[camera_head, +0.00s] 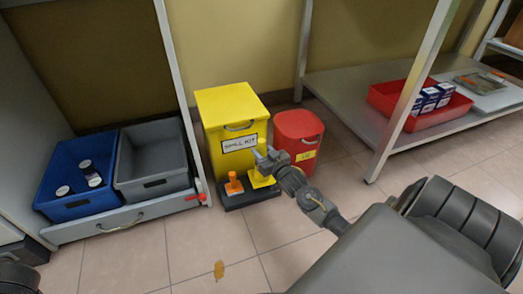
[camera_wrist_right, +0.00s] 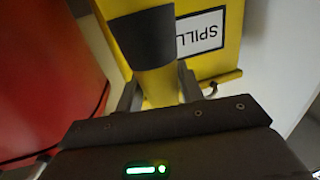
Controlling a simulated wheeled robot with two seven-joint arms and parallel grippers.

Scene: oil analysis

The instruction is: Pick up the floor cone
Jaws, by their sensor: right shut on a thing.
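The yellow floor cone (camera_head: 260,181) stands at the right of a low black base, in front of the yellow spill kit bin (camera_head: 232,118). My right gripper (camera_head: 263,162) reaches it from the right and is shut on its upper part. In the right wrist view the cone (camera_wrist_right: 150,75) shows as a yellow shaft with a dark band, and the fingers (camera_wrist_right: 159,90) are on either side of it. The cone looks upright; whether its foot touches the base I cannot tell.
A small orange object (camera_head: 234,184) stands left of the cone on the black base (camera_head: 250,200). A red bin (camera_head: 298,130) is close on the right. Blue (camera_head: 52,203) and grey (camera_head: 153,158) crates stand left. A yellowish spot (camera_head: 219,269) lies on the otherwise open front floor.

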